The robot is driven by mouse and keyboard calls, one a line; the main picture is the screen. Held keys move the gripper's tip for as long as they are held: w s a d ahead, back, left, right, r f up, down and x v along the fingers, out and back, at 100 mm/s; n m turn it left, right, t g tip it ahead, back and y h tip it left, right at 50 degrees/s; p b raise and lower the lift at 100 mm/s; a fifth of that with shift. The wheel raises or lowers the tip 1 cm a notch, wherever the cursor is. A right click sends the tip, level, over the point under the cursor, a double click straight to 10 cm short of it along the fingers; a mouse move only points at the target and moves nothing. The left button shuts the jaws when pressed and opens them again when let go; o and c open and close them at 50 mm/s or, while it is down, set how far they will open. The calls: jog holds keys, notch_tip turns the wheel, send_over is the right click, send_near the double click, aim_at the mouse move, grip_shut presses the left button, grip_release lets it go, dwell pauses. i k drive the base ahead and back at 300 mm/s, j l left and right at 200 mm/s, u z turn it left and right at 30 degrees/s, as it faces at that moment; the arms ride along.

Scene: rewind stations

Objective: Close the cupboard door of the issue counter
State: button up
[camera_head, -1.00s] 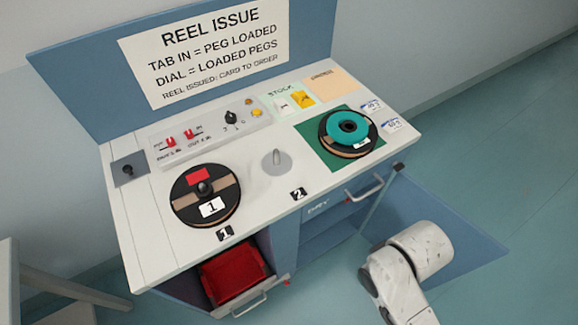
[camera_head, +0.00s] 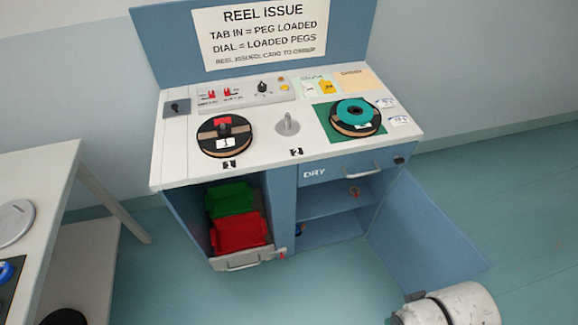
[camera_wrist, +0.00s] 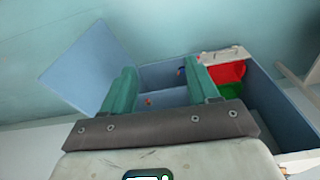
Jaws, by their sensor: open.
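The issue counter (camera_head: 270,165) stands ahead with a white top and blue body. Its cupboard door (camera_head: 425,240) is a flat blue panel, swung wide open on the right side of the cupboard opening. The cupboard (camera_head: 330,203) under the DRY drawer is open, with a shelf and a small reddish item inside. In the wrist view the door (camera_wrist: 92,65) is at the upper left. My gripper (camera_wrist: 160,78) is open and empty, its two green fingers pointing toward the cupboard opening, apart from the door. In the head view its fingers are out of frame.
The DRY drawer (camera_head: 340,170) above the cupboard is shut. The left bay holds a green bin (camera_head: 230,199) and a red bin (camera_head: 240,232). A white table (camera_head: 35,185) stands at left. Floor before the counter is clear.

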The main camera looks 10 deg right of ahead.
aim_at(421, 248)
jog(key=l, duration=1.55)
jog(key=z, duration=0.05)
